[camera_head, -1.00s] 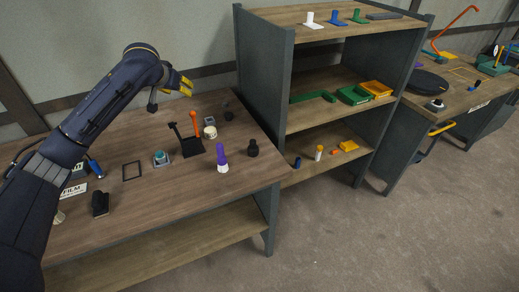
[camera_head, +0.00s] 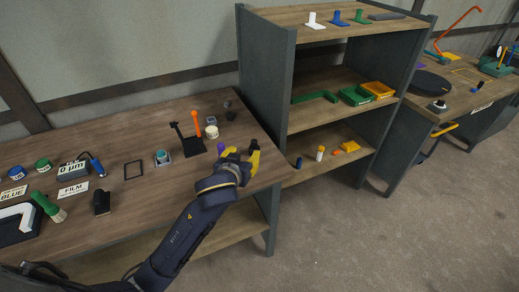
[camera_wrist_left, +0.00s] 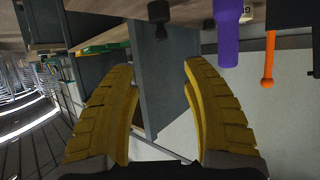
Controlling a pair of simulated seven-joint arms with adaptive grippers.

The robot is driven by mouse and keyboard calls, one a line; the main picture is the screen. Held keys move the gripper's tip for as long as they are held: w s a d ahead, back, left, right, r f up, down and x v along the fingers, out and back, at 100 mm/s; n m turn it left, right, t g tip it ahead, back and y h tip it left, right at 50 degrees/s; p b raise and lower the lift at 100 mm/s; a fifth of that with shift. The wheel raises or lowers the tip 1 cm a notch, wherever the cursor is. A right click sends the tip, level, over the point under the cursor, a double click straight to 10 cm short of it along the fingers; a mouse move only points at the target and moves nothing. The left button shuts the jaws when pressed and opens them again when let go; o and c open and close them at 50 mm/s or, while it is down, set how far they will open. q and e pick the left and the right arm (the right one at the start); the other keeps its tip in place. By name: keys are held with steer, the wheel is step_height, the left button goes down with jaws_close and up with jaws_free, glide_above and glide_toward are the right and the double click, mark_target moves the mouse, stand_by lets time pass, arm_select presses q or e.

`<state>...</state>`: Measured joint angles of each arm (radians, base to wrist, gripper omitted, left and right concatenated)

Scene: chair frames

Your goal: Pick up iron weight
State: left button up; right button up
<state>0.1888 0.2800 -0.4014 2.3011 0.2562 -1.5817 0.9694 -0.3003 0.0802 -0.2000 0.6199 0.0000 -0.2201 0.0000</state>
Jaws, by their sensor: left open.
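The iron weight (camera_head: 253,146), a small black knobbed piece, stands near the table's right edge, partly behind a finger of my left gripper (camera_head: 239,156). In the left wrist view the weight (camera_wrist_left: 158,12) appears at the top, beyond and roughly centred between the open yellow fingers (camera_wrist_left: 158,68). The left gripper is open and empty, just short of the weight. My right gripper is not in view.
A purple torch-shaped object (camera_head: 221,147) stands just left of the weight, mostly hidden by the gripper; it also shows in the wrist view (camera_wrist_left: 228,35). A black stand with an orange-handled tool (camera_head: 195,124) is behind. A shelf unit (camera_head: 263,75) rises at the right.

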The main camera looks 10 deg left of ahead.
mark_target(253, 143)
arm_select(q)
steer(key=x, duration=1.6)
steer(key=shift+s+a+f, duration=0.1)
steer(key=shift+a+f, duration=0.1)
steer(key=shift+f, duration=0.1)
steer(key=shift+c, duration=0.5)
jaws_close()
